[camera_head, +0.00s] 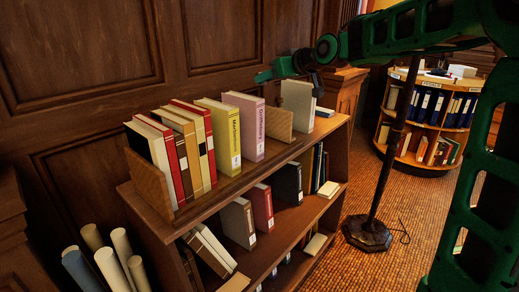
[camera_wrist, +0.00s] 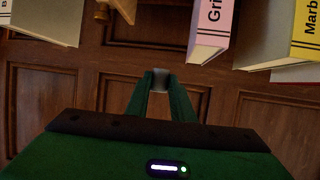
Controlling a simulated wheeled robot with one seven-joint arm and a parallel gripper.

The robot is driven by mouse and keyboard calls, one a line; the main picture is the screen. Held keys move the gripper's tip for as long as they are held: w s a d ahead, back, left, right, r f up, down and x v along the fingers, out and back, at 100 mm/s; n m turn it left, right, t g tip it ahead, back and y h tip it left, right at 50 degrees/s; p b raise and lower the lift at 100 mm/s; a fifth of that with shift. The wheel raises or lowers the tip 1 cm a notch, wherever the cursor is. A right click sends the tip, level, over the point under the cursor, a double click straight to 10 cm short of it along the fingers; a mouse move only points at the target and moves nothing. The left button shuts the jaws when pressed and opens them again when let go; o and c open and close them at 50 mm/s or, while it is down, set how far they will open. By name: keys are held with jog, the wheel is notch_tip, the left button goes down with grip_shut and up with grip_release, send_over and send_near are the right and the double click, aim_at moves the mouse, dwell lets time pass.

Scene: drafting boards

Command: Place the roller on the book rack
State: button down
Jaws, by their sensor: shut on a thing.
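My gripper (camera_head: 316,84) hangs above the far right part of the book rack, near the panelled wall. In the wrist view its two green fingers (camera_wrist: 161,84) are closed around a small grey piece (camera_wrist: 161,77), which seems to be the roller. Most of it is hidden between the fingertips, and I cannot make it out in the head view.
A grey book (camera_head: 297,105) stands to the right of one bookend (camera_head: 279,123). Rolled papers (camera_head: 121,246) stand at lower left. A dark lamp pole (camera_head: 385,165) rises right of the rack. A round bookcase (camera_head: 428,125) stands behind it. The rack's front top strip is bare.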

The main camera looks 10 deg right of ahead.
aim_at(267, 152)
jog(key=f, duration=2.4)
jog(key=shift+d, duration=0.3)
jog(key=c, duration=1.8)
grip_release()
